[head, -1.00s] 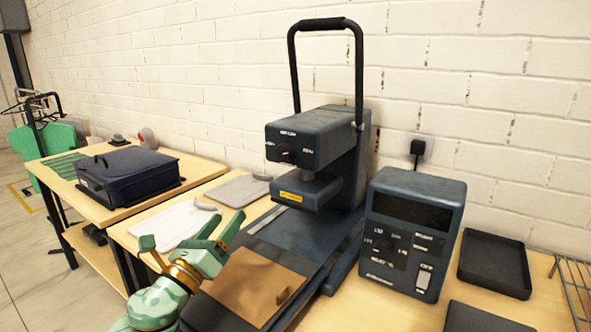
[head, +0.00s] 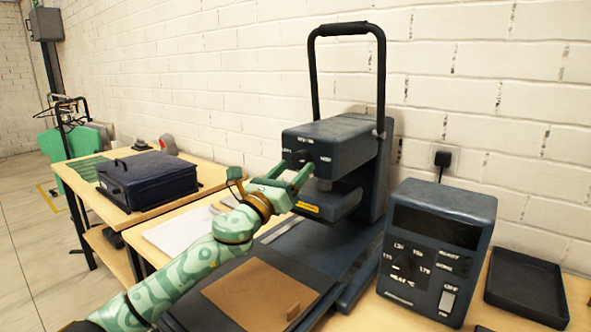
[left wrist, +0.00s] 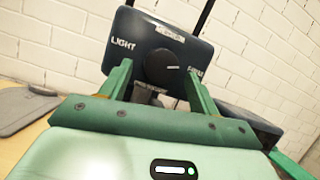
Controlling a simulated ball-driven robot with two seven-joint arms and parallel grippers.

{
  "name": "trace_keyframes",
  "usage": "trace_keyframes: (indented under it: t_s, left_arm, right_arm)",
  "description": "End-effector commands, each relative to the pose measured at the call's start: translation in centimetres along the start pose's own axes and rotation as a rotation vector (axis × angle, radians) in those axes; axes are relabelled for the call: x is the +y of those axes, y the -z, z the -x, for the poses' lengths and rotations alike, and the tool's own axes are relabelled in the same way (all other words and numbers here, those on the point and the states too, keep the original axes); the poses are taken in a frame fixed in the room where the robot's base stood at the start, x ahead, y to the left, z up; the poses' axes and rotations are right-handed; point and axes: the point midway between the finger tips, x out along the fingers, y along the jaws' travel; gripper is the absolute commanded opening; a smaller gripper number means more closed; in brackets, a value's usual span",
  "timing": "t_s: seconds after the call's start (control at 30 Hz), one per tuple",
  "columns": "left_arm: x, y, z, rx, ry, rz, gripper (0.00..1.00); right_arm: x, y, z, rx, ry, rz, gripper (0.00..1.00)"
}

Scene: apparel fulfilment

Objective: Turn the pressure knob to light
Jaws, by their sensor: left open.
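The heat press (head: 335,140) stands against the wall with its black handle raised. Its dark round pressure knob (left wrist: 166,68) is on the front of the press head, and also shows small in the head view (head: 297,158). A white mark on the knob points right, towards the label at the right, which is partly covered; "LIGHT" is printed at the left. My green left gripper (left wrist: 160,85) is open and empty in front of the knob, one finger to each side of it. In the head view the left gripper (head: 286,178) reaches the press head's front. Contact cannot be told.
A brown sheet (head: 262,295) lies on the dark mat below my arm. A navy bag (head: 147,178) sits on the left table.

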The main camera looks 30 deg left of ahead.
Motion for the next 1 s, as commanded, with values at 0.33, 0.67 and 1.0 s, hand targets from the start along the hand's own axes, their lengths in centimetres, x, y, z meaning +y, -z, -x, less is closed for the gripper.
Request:
trace_keyframes:
  t_s: [0.33,0.67,1.0]
  left_arm:
    - [-0.01,-0.01,-1.46,0.0,0.0,0.0,0.62]
    - [-0.02,-0.02,-1.43,0.0,0.0,0.0,0.17]
    - [-0.16,-0.17,-1.45,-0.003,-0.019,0.048,0.17]
  right_arm:
    - [0.09,0.04,-0.18,0.0,-0.001,0.001,0.0]
    - [0.36,-0.01,-0.17,0.0,-0.004,0.002,0.0]
    - [0.47,0.25,0.44,0.007,-0.007,0.002,0.0]
